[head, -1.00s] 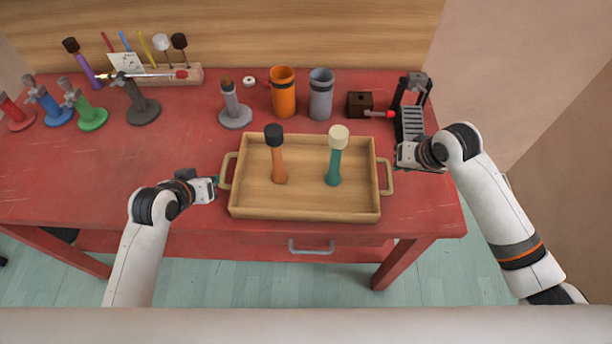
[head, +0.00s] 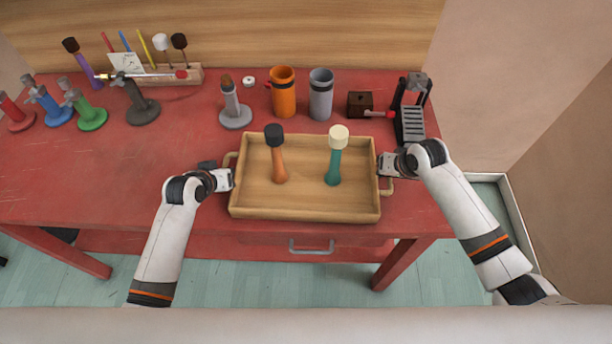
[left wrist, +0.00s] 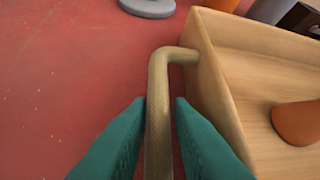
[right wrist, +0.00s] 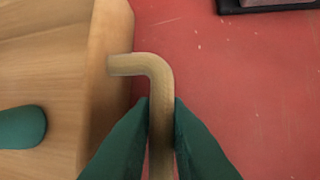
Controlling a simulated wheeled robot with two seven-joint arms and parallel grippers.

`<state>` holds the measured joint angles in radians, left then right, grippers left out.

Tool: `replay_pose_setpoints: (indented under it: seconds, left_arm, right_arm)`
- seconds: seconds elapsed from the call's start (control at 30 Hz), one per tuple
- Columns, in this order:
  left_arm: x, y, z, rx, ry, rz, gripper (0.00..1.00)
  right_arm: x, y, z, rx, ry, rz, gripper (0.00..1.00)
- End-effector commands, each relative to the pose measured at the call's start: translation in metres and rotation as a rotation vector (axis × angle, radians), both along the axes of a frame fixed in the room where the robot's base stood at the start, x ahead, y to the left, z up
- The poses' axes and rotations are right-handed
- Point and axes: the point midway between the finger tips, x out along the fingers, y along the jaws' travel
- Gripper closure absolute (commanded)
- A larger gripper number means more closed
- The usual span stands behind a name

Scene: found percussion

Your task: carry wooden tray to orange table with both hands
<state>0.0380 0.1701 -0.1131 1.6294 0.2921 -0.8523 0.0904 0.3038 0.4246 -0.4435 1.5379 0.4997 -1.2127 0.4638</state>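The wooden tray (head: 305,213) rests on the red table, near its front edge. An orange-handled mallet with a black head (head: 277,155) and a teal-handled mallet with a cream head (head: 336,157) stand in it. My left gripper (head: 230,179) is at the tray's left handle (left wrist: 158,110), with its teal fingers closed in on both sides. My right gripper (head: 382,165) is likewise closed around the right handle (right wrist: 162,100). Fingertip contact is hard to judge, above all on the left. I see no orange table in these views.
On the red table (head: 170,180), an orange cup (head: 283,92), a grey cup (head: 320,95), a grey stand (head: 234,108) and a dark box (head: 360,103) stand behind the tray. A black rack (head: 410,115) is at the back right. Several coloured stands are at the left.

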Motion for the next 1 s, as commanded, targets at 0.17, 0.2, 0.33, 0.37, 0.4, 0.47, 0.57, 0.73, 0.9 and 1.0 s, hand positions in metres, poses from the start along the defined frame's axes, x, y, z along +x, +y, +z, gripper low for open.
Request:
replay_pose_setpoints:
  seconds: [0.17, 0.2, 0.33, 0.37, 0.4, 0.47, 0.57, 0.73, 0.9, 1.0]
  left_arm:
    - [0.000, 0.000, 0.000, 0.000, 0.000, 0.000, 1.00]
    - [0.000, 0.000, 0.000, -0.001, 0.000, 0.001, 1.00]
    - [0.000, 0.000, 0.000, -0.001, 0.001, 0.001, 1.00]
    - [0.000, 0.000, 0.000, -0.001, 0.001, 0.001, 1.00]
    - [0.001, 0.000, 0.002, 0.000, -0.003, 0.001, 1.00]
    - [0.000, 0.000, 0.002, 0.000, -0.003, 0.001, 1.00]
    - [0.001, 0.000, 0.004, 0.000, -0.003, 0.001, 1.00]
    - [0.000, 0.001, 0.014, 0.000, -0.003, 0.001, 1.00]
    - [0.000, 0.001, 0.030, 0.001, -0.003, 0.001, 1.00]
    - [0.000, 0.001, 0.040, 0.001, -0.003, 0.001, 1.00]
  right_arm:
    - [0.000, 0.000, 0.000, 0.000, 0.000, 0.000, 1.00]
    - [0.000, 0.000, 0.000, 0.000, 0.000, 0.000, 1.00]
    - [0.000, 0.000, 0.000, -0.001, 0.000, 0.000, 1.00]
    - [0.000, 0.000, 0.000, -0.001, 0.000, 0.000, 1.00]
    - [0.001, 0.000, 0.002, 0.000, -0.003, -0.001, 1.00]
    - [0.001, 0.000, 0.002, 0.000, -0.003, -0.001, 1.00]
    - [0.001, 0.000, 0.004, 0.000, -0.003, -0.001, 1.00]
    - [0.001, -0.001, 0.014, 0.000, -0.003, -0.001, 1.00]
    - [0.001, -0.001, 0.031, 0.000, -0.003, -0.001, 1.00]
    - [0.001, -0.001, 0.041, 0.000, -0.003, -0.001, 1.00]
